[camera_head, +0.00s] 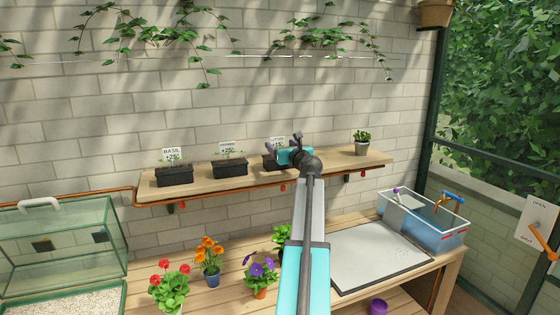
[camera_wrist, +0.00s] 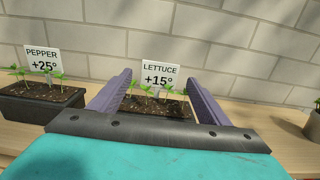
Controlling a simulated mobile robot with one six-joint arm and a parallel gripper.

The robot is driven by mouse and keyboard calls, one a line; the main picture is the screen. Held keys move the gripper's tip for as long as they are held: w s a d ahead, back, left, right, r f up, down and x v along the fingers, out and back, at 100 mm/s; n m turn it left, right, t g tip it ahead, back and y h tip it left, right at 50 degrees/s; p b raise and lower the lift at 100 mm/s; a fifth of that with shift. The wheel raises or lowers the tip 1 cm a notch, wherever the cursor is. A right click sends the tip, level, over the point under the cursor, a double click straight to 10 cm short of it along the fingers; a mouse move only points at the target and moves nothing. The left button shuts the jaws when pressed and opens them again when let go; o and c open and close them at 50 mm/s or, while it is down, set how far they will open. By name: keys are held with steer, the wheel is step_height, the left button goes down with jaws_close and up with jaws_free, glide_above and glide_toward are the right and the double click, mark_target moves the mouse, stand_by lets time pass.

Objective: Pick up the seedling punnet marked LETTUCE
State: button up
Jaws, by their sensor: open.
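The LETTUCE punnet (camera_wrist: 157,104) is a black tray of dark soil with small green seedlings and a white label (camera_wrist: 160,75) reading LETTUCE +15°. It stands on the wooden shelf (camera_head: 345,160). In the wrist view my gripper (camera_wrist: 158,82) is open, its two purple fingers to the left and right of the punnet's middle. I cannot tell how far the fingertips are from it. In the head view my gripper (camera_head: 292,150) is at the shelf and hides most of this punnet (camera_head: 268,163).
The PEPPER punnet (camera_head: 230,169) and BASIL punnet (camera_head: 174,176) stand to the left on the shelf. A small potted plant (camera_head: 362,148) stands to the right. Below are flowerpots (camera_head: 211,279), a white tray (camera_head: 368,258) and a water tank (camera_head: 420,222). The brick wall (camera_head: 200,110) is behind.

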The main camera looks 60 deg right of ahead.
mark_target(278, 143)
steer(key=shift+p+x, duration=0.55)
steer(key=shift+x, duration=1.5)
steer(key=shift+a, duration=0.1)
steer(key=c, duration=1.7)
